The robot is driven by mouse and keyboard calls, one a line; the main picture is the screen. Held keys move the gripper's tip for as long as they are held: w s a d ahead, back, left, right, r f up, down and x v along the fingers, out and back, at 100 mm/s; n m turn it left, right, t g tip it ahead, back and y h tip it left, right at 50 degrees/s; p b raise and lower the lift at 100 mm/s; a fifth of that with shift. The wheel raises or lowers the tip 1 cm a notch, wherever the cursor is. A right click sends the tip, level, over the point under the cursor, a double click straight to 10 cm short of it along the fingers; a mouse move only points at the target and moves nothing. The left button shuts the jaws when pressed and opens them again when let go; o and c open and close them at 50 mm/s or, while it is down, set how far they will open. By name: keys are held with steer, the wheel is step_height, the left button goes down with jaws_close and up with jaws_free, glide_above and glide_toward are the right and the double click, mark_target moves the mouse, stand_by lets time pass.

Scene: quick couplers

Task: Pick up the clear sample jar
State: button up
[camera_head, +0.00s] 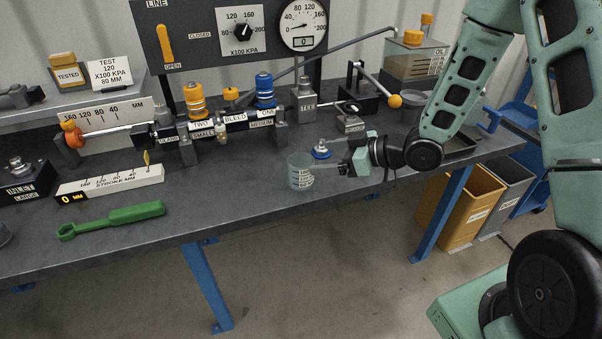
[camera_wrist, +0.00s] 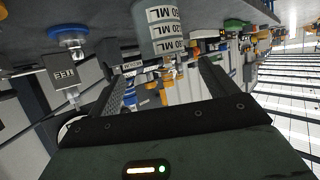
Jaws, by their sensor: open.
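The clear sample jar (camera_head: 299,172) stands on the grey bench near its front edge. In the wrist view the jar (camera_wrist: 160,32) is at the top centre, with white ML marks on its side. My gripper (camera_head: 318,168) reaches in from the right at about the jar's height, its fingertips close to the jar's right side. In the wrist view the jaws of my gripper (camera_wrist: 162,72) are spread wide, with nothing held, and the jar lines up with the gap between them. I cannot tell whether the tips overlap the jar.
A blue-ringed coupler (camera_head: 321,152) sits just behind the jar and gripper. A tee block (camera_head: 304,100) and a coupler row with a blue-capped fitting (camera_head: 265,92) stand farther back. A green wrench (camera_head: 112,219) lies at left. Bare bench (camera_head: 225,195) lies left of the jar.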

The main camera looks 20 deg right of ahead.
mark_target(290, 162)
steer(key=x, duration=0.4)
steer(key=shift+a, duration=0.1)
steer(key=shift+f+p+x, duration=0.15)
steer(key=shift+p+x, duration=0.25)
steer(key=shift+x, duration=0.95)
steer(key=shift+f+p+x, duration=0.1)
steer(key=shift+p+x, duration=0.25)
steer(key=shift+x, duration=0.95)
steer(key=shift+s, duration=0.15)
steer(key=c, duration=1.1)
